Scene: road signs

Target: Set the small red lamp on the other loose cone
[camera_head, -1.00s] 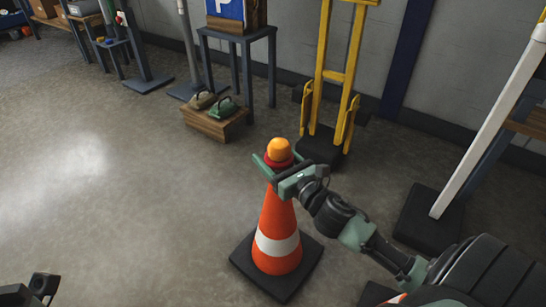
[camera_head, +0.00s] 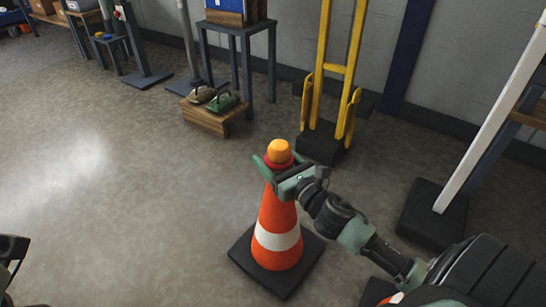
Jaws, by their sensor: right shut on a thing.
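A small lamp (camera_head: 279,151) with an orange dome and a red base is at the tip of an orange-and-white cone (camera_head: 275,215). My right gripper (camera_head: 277,167) is shut around the lamp's red base, just at the cone's top. I cannot tell whether the base rests fully on the cone, as the fingers hide the join. The cone stands upright on its black square foot. A bit of another orange-and-white piece (camera_head: 393,298) shows under my right arm at the bottom edge, mostly hidden. My left gripper's fingers are not seen.
A wooden box (camera_head: 207,119) with two handled weights stands behind the cone, beside a dark table (camera_head: 238,32). A yellow hand truck (camera_head: 323,85) leans by the wall. A white post on a black base (camera_head: 433,213) stands right. The floor left is clear.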

